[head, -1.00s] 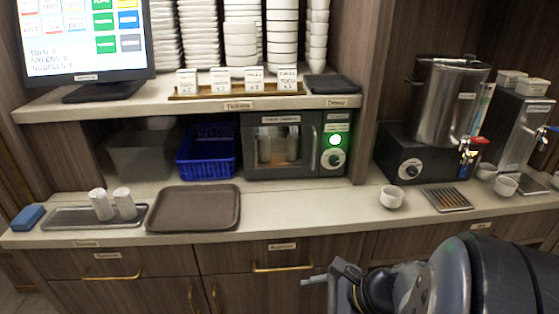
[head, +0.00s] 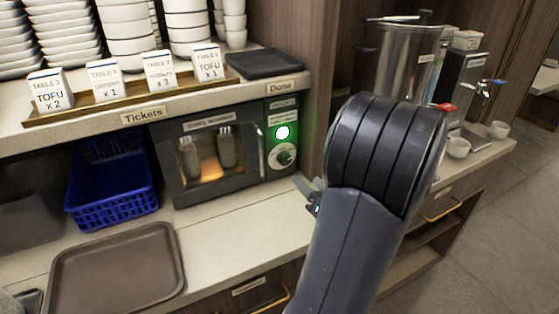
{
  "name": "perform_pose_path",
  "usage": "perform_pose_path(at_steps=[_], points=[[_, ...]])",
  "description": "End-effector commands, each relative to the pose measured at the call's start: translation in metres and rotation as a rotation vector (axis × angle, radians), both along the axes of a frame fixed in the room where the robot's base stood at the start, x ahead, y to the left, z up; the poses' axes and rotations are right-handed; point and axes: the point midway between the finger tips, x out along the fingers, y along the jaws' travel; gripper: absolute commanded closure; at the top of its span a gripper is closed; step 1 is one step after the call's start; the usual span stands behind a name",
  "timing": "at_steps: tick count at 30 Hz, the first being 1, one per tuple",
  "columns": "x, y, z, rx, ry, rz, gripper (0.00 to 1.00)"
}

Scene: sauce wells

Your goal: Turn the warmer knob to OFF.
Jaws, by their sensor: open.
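The warmer (head: 236,186) is a dark box with a glass door, under the shelf. Two pale rolled shapes show behind its lit glass. Its round pale knob (head: 283,155) sits on the right-hand panel, below a glowing green light (head: 283,132). The knob's markings are too small to read. My gripper (head: 307,188) is just below and to the right of the knob in the picture, apart from it. It is open and empty, and my arm hides much of it.
A blue basket (head: 112,180) stands left of the warmer, and a brown tray (head: 117,270) lies in front on the counter. The shelf above holds ticket cards (head: 160,70) and a dark tray (head: 262,64). A metal urn (head: 395,60) stands behind my arm. Counter before the warmer is clear.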

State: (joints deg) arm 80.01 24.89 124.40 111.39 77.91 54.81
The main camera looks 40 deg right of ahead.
Motion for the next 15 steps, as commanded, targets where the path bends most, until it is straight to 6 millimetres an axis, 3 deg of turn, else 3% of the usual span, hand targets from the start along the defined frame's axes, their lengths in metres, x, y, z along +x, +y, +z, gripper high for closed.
perform_pose_path(at_steps=[15], points=[[0.076, -0.016, 0.000, -0.003, 0.002, 0.008, 0.45]])
